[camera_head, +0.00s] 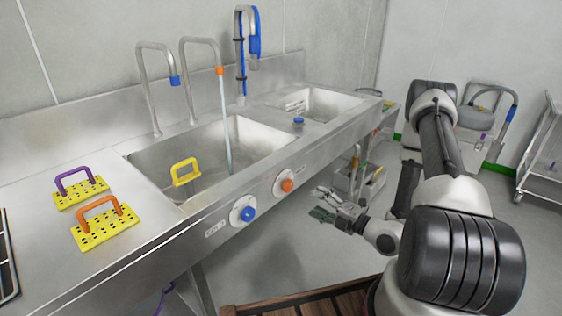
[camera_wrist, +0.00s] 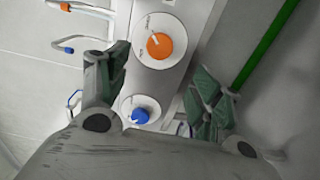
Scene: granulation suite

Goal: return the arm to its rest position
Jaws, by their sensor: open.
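My arm extends out on the right side of the head view, bent, with my gripper (camera_head: 331,205) low in front of the sink counter. My gripper points left toward the counter front and is below the knobs. In the wrist view my gripper (camera_wrist: 160,95) has its two green-padded fingers wide apart, with nothing between them held. Beyond the fingers are an orange knob (camera_wrist: 159,46) and a blue knob (camera_wrist: 139,115) on the counter front. The same orange knob (camera_head: 287,185) and blue knob (camera_head: 248,214) show in the head view.
The steel sink counter (camera_head: 150,251) runs along the left, with yellow perforated plates (camera_head: 107,228) on it. Water runs from the orange-tipped tap (camera_head: 219,70). A wooden slatted surface (camera_head: 310,304) lies below. A grey cart (camera_head: 543,150) stands at right. Open floor lies between.

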